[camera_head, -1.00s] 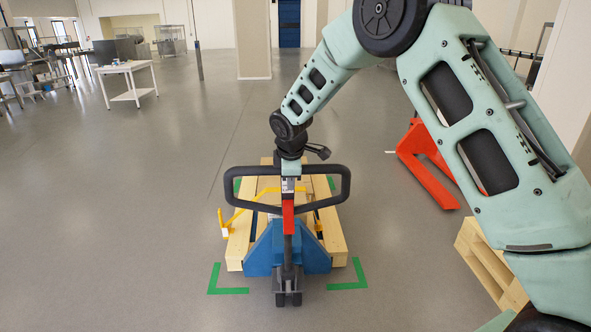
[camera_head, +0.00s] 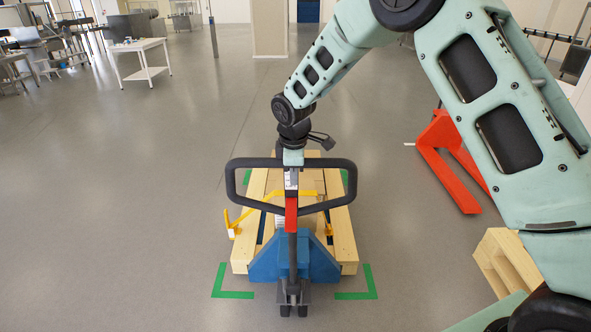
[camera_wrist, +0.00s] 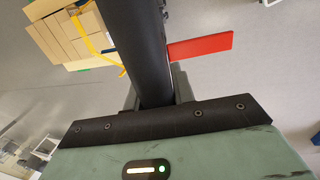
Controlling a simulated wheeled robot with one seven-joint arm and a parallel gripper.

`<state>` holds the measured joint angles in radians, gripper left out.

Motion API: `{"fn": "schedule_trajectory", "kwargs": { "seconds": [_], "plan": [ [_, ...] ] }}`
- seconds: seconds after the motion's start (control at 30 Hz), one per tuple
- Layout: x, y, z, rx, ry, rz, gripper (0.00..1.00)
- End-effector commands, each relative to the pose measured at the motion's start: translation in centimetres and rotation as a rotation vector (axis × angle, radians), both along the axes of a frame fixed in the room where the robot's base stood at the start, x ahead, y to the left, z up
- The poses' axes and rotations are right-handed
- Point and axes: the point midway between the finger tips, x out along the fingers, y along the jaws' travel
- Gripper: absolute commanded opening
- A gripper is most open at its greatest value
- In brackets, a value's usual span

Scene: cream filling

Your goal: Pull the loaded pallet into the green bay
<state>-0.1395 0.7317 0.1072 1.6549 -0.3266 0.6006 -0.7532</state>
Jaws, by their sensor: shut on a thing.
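The wooden pallet (camera_head: 345,243) sits on the floor in the head view with light-brown cartons (camera_head: 290,183) on it; the cartons also show in the wrist view (camera_wrist: 68,38). A blue pallet jack (camera_head: 262,262) stands at its near end, its forks hidden under the pallet. My gripper (camera_head: 292,158) is shut on the top of the jack's black loop handle (camera_head: 345,185), which the wrist view shows close up as a dark bar (camera_wrist: 138,45). Green corner marks (camera_head: 233,295) of the bay lie around the pallet, which appears between them. The jack's wheels reach past the near marks.
A red pallet jack (camera_head: 435,165) stands to the right. An empty wooden pallet (camera_head: 507,262) is at the lower right, partly behind my arm. A white table (camera_head: 145,62) stands at the far left. The floor left of the bay is clear.

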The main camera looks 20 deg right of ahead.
Motion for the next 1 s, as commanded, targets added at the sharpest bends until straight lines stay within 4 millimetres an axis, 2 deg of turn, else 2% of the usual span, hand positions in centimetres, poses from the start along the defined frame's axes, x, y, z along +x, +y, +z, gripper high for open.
{"fn": "schedule_trajectory", "kwargs": {
  "seconds": [0.13, 0.17, 0.2, 0.23, 0.77, 0.87, 1.0],
  "plan": [
    [-0.2, 0.2, -0.3, 0.002, 0.008, 0.002, 0.0],
    [-0.2, 0.2, -0.3, 0.002, 0.008, 0.002, 0.33],
    [-0.2, 0.2, -0.3, 0.002, 0.007, 0.002, 0.45],
    [-0.2, 0.2, -0.3, 0.002, 0.007, 0.002, 0.51],
    [-0.2, 0.1, 0.0, 0.0, 0.005, 0.001, 0.51],
    [-0.3, 0.1, 0.7, 0.0, 0.002, 0.001, 0.51],
    [-0.7, 0.3, 3.0, 0.001, 0.0, 0.001, 0.51]
  ]
}}
